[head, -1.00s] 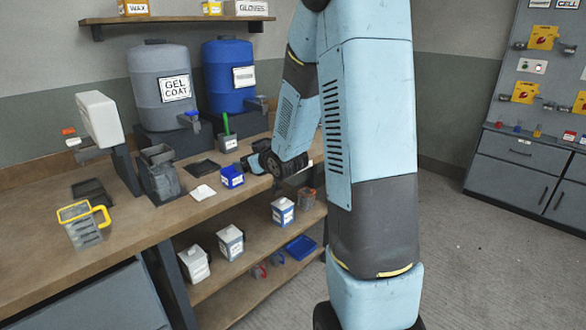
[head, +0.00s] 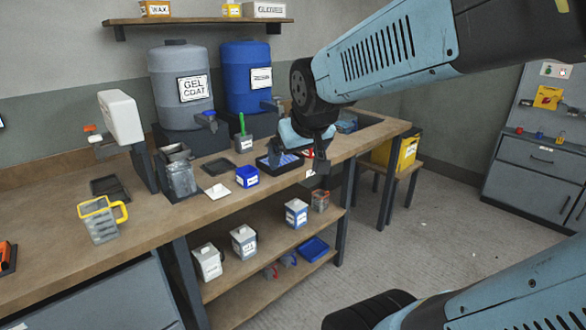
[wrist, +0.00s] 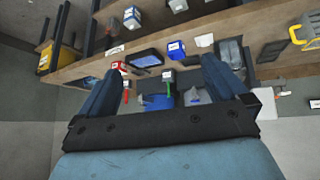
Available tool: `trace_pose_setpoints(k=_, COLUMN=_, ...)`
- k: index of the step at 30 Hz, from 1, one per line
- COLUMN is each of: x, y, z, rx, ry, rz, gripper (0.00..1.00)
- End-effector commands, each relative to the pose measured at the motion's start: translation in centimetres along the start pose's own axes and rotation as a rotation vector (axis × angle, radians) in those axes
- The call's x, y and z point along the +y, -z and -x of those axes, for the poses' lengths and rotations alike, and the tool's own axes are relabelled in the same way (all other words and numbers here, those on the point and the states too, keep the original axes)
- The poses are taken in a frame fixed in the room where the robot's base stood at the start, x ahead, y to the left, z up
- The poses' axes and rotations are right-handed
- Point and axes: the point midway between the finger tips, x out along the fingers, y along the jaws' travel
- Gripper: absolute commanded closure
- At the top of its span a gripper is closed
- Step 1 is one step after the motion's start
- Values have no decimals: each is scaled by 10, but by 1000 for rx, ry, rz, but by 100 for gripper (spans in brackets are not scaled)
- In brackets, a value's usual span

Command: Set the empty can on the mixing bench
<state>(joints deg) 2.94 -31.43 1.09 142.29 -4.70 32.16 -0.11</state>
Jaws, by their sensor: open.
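The mixing bench (head: 215,213) runs along the left wall, its top loaded with gear. Several cans stand on its lower shelf: white ones (head: 244,242), a blue-and-white one (head: 296,212) and a reddish-grey one (head: 320,201). I cannot tell which can is empty. My gripper (head: 313,172) points down near the bench's right front edge, open and empty. In the wrist view my gripper (wrist: 160,66) has its fingers spread, with nothing between them.
On the bench are a yellow-handled jug (head: 99,222), a dark tray with blue in it (head: 267,163), a white square (head: 223,193) and a pot with a green handle (head: 243,143). Grey (head: 182,97) and blue (head: 245,84) drums stand behind. Bare wood lies along the front.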

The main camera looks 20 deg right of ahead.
Motion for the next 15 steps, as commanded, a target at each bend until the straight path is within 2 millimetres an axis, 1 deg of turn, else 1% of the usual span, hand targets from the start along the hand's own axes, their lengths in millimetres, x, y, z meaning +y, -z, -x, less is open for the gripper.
trace_pose_setpoints(k=1, x=-3, y=-11, z=15, rx=-18, ry=11, rz=-9, gripper=0)
trace_pose_setpoints(k=3, x=-7, y=-28, z=31, rx=-54, ry=28, rz=-22, gripper=0)
trace_pose_setpoints(k=6, x=-12, y=-48, z=49, rx=-98, ry=49, rz=-33, gripper=0)
trace_pose_setpoints(k=10, x=-16, y=-65, z=63, rx=-137, ry=69, rz=-41, gripper=0)
trace_pose_setpoints(k=15, x=-18, y=-71, z=68, rx=-153, ry=77, rz=-44, gripper=0)
